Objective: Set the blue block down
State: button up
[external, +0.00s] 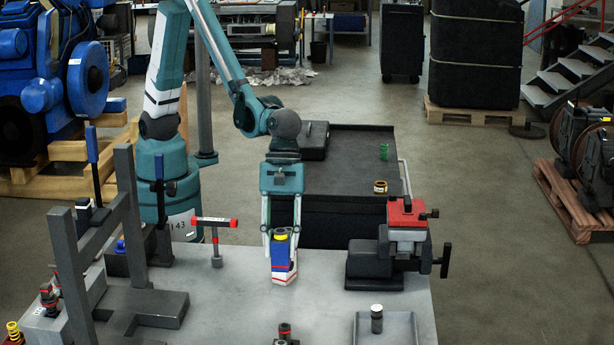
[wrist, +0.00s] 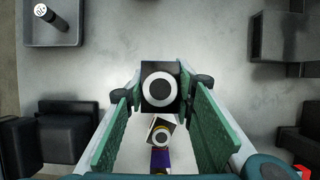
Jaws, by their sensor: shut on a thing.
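The blue block (external: 280,253) is upright between the fingers of my gripper (external: 282,236) in the external view, with a yellow round piece at its top. My gripper points down and is shut on it. A white and red piece (external: 284,275) shows directly below the block, low over or on the grey bench; I cannot tell whether it is separate or touches the bench. In the wrist view, a dark square face with a white ring (wrist: 162,88) lies between the green finger pads. A smaller ringed piece and a purple-blue surface (wrist: 160,160) show nearer the camera.
The grey bench (external: 250,315) is clear around the block. A red-topped vise-like machine (external: 405,235) stands to the right, a red and black T-handled tool (external: 215,235) to the left. A tray (external: 403,330) with a small cylinder (external: 377,318) is at front right. A dark frame (external: 70,265) is far left.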

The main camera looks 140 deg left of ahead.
jog(key=s+a+r+p, duration=0.15)
jog(key=s+a, duration=0.35)
jog(key=a, duration=0.7)
jog(key=s+a+r, duration=0.3)
jog(key=s+a, duration=0.3)
jog(key=a, duration=0.6)
jog(key=s+a+r+p, duration=0.1)
jog(key=s+a+r, duration=0.3)
jog(key=a, duration=0.9)
jog(key=s+a+r, duration=0.1)
jog(key=s+a, duration=0.8)
jog(key=s, duration=0.2)
jog(key=shift+s+r, duration=0.3)
jog(key=shift+r, duration=0.05)
jog(key=shift+a, duration=0.1)
jog(key=shift+f, duration=2.9)
jog(key=shift+f, duration=0.15)
jog(key=shift+f, duration=1.95)
jog(key=shift+f, duration=0.15)
